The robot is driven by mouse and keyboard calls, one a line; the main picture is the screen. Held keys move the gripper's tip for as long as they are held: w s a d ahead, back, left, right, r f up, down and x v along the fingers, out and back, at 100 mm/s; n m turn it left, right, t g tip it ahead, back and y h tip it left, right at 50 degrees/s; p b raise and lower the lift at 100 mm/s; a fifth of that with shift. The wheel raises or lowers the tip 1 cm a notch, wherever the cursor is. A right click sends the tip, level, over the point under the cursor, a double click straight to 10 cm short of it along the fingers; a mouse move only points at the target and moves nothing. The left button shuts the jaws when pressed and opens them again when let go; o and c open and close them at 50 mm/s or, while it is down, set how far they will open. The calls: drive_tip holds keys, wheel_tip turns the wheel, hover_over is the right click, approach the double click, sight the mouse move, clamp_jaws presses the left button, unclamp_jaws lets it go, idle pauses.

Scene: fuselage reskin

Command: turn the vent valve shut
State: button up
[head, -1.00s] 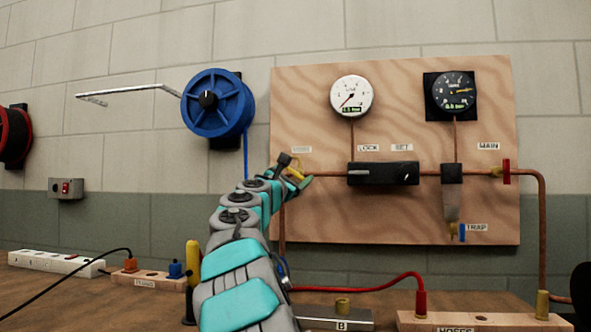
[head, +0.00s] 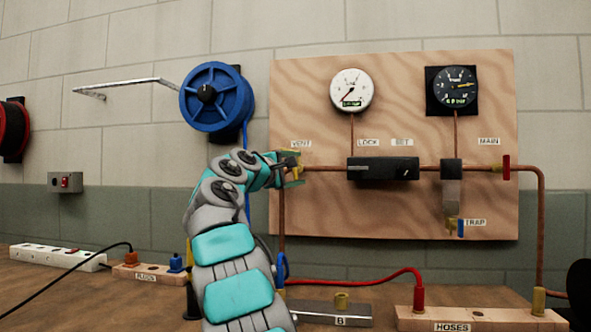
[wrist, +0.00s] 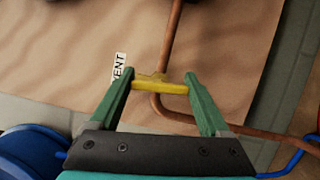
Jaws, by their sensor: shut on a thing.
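The vent valve has a small yellow handle (wrist: 160,84) on a copper pipe (wrist: 172,40). In the wrist view the handle spans between my two green fingertips and lies crosswise to the pipe running up the picture. My gripper (wrist: 160,92) is shut on the handle by its two ends. In the head view my gripper (head: 292,168) is at the left end of the board's horizontal pipe, just below the VENT label (head: 301,143). It hides most of the valve there. The VENT label also shows in the wrist view (wrist: 120,68).
The wooden board (head: 400,215) carries a white gauge (head: 351,91), a dark gauge (head: 454,90), a black lock/set box (head: 383,169) and a red main valve (head: 506,170). A blue reel (head: 217,96) hangs left of the board. A red hose (head: 370,279) crosses the bench below.

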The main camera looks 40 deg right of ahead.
drive_tip(key=shift+f+m, duration=0.1)
drive_tip(key=shift+m, duration=0.7)
drive_tip(key=o, duration=1.2)
drive_tip(key=b+v, duration=0.2)
drive_tip(key=v, duration=0.5)
drive_tip(key=shift+s+a, duration=0.15)
drive_tip(key=shift+a, duration=0.25)
drive_tip(key=shift+a, duration=0.1)
